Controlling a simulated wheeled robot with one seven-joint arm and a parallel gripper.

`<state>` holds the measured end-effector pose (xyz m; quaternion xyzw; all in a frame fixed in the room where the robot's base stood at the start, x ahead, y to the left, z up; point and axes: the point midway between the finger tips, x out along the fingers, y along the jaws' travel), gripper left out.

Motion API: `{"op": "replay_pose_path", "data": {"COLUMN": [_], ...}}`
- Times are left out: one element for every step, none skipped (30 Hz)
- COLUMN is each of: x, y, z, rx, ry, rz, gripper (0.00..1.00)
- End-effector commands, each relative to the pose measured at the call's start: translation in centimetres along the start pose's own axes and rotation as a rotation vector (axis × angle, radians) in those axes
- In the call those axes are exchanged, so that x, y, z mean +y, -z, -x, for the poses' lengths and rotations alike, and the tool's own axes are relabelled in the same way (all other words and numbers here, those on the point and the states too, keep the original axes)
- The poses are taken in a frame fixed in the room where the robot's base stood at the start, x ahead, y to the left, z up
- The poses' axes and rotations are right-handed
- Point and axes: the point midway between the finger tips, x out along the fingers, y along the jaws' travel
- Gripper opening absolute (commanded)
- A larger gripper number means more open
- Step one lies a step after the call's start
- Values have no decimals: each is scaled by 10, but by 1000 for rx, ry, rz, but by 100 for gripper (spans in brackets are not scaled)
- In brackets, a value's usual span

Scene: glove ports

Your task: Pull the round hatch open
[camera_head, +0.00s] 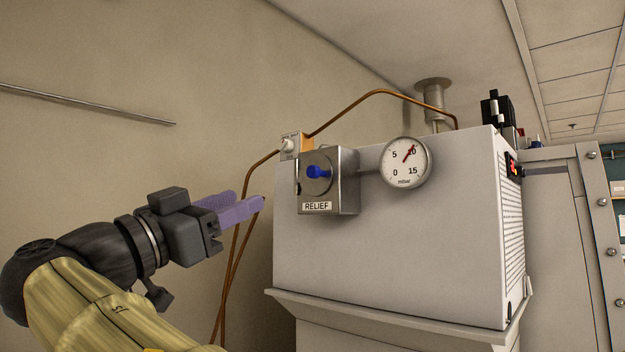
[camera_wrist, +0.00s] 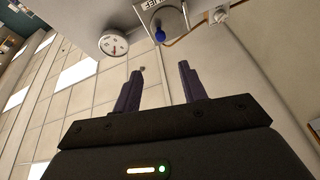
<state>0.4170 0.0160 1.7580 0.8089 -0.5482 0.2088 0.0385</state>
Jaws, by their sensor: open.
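The round hatch (camera_head: 317,186) is a grey disc with a blue knob (camera_head: 320,172) on the front of a small metal box labelled RELIEF (camera_head: 343,189). A thin upright handle or latch shows at the disc's left edge. The hatch looks shut. In the wrist view the blue knob (camera_wrist: 160,36) shows at the top, beyond the fingers. My gripper (camera_head: 250,203) has purple fingers and is left of the box, apart from it. In the wrist view the fingers (camera_wrist: 163,80) stand apart with nothing between them.
A round pressure gauge (camera_head: 406,162) sits right of the box on a large white cabinet (camera_head: 420,250). A small switch unit (camera_head: 290,146) is above left of the box. Copper pipes (camera_head: 245,215) run down behind my gripper. Free room lies before the cabinet.

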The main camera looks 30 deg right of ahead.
Motion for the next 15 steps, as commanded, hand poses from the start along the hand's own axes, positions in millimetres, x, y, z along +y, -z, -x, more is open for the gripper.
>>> {"op": "replay_pose_path", "data": {"x": [0,0,-1,-1,-1,-1,-1,-1,-1,-1,-1,-1,-1,-1,-1], "y": [0,0,-1,-1,-1,-1,-1,0,0,0,1,1,2,2,2], "z": [0,0,0,0,0,0,-1,-2,-4,-6,-8,-12,-16,-20,-26], "rx": [-1,-1,-1,-1,-1,-2,-2,-2,-2,-2,-2,-2,-2,-2,-2], "ry": [1,1,2,2,2,2,2,2,2,2,1,0,0,1,0], "rz": [2,3,3,4,4,5,5,5,6,6,6,6,6,6,7], "gripper": [42,42,42,42,42,42,42,42,42,42,42,42,42,42,42]}}
